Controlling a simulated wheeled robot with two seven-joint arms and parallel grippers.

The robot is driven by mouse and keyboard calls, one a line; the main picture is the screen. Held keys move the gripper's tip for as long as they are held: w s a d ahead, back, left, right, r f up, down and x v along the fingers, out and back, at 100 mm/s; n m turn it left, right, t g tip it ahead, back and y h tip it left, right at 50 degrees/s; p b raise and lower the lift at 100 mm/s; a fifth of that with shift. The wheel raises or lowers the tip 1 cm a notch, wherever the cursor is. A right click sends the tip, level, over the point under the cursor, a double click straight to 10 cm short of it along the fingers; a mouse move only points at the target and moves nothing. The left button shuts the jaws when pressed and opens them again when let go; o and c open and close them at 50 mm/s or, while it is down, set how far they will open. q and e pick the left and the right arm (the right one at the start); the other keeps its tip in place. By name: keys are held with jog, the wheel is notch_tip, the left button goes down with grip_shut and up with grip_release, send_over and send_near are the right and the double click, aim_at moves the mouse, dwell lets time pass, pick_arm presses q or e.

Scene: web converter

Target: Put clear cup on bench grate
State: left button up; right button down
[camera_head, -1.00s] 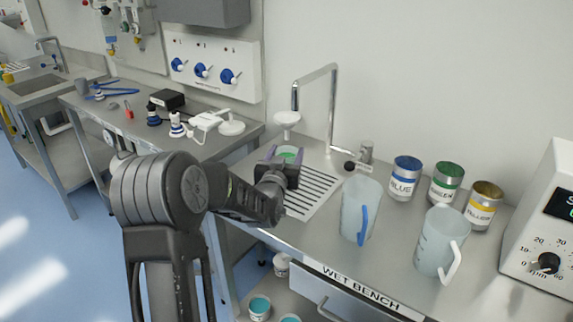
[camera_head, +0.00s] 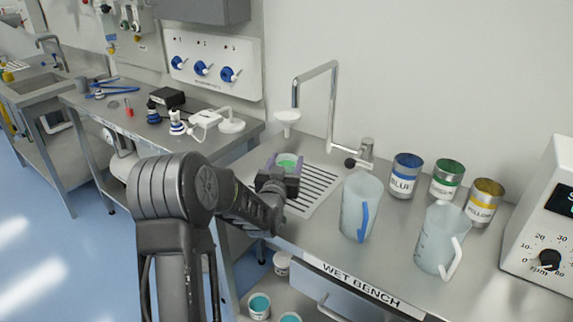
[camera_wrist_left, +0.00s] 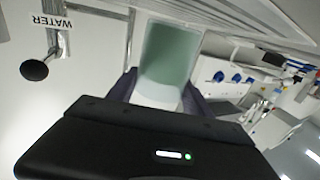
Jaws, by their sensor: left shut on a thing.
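The clear cup (camera_head: 287,160) looks greenish and stands upright at the left end of the slotted bench grate (camera_head: 322,186), under the spout. My left gripper (camera_head: 281,173) is shut around the cup, and its jaws hide most of the cup's side. I cannot tell whether the cup's base touches the grate. In the left wrist view the cup (camera_wrist_left: 168,58) sits between the two dark fingers of my left gripper (camera_wrist_left: 160,92). My right gripper is not in view.
A tall bent tap (camera_head: 333,105) with a white funnel-like outlet rises behind the grate. Two jugs, one with a blue handle (camera_head: 361,208) and one with a white handle (camera_head: 441,240), stand right of the grate. Labelled paint cans (camera_head: 406,176) and a dial instrument (camera_head: 545,230) are farther right.

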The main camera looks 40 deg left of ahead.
pick_arm(q)
jog(key=shift+s+d+f, duration=0.1)
jog(key=shift+s+f, duration=0.05)
jog(key=shift+f, duration=0.5)
jog(key=o, duration=1.7)
jog(key=shift+f, duration=0.2)
jog(key=shift+o, duration=0.2)
jog(key=shift+r+p, duration=0.6)
jog(key=shift+p, duration=0.25)
jog(key=b+v, duration=0.1)
jog(key=v, duration=0.6)
jog(key=r+b+v, duration=0.1)
jog(key=v, duration=0.3)
jog(key=shift+s+b, duration=0.3)
jog(key=shift+b, duration=0.05)
jog(key=shift+d+f, duration=0.1)
